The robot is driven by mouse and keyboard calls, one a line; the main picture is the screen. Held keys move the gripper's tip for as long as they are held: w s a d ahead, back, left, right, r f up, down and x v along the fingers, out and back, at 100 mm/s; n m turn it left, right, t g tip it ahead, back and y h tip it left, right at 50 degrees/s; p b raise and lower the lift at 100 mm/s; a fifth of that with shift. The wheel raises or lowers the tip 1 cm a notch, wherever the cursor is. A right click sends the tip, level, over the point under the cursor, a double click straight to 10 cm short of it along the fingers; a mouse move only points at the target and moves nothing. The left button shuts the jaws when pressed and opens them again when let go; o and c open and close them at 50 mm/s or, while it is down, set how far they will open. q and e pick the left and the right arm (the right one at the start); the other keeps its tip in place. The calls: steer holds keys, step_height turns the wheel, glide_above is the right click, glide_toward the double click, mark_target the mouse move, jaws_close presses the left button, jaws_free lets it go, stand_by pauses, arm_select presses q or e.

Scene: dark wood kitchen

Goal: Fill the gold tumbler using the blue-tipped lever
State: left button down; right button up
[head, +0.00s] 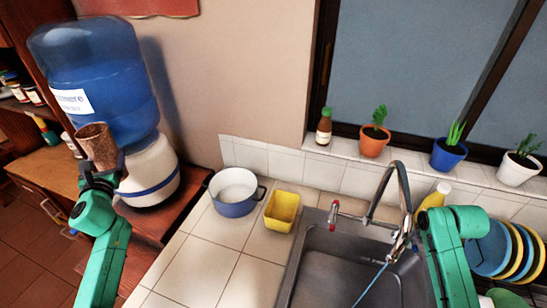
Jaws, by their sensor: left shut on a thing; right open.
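The gold tumbler (97,147), brownish gold and ribbed, is upright with a slight tilt, in front of the water dispenser at the left. My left gripper (101,172) is shut on its lower part. The dispenser has a big blue bottle (100,82) on a white base (150,172) with a blue band. The tumbler and my gripper cover part of that base, and I see no blue-tipped lever on it. My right arm shows at the right beside the sink, but I cannot make out its gripper.
The sink (345,248) has a tall faucet (376,190) with a red-tipped part; a thin blue line runs below it. A blue-white pot (234,192) and a yellow container (282,211) stand on the tiled counter. Potted plants line the sill. Plates (490,250) stand at the right. The front-left counter is clear.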

steer(key=shift+w+f, duration=0.15)
steer(key=shift+f, duration=0.15)
steer(key=shift+s+r, duration=0.15)
steer(key=shift+s, duration=0.3)
steer(key=shift+c, duration=0.9)
jaws_close()
steer(key=shift+r, duration=0.1)
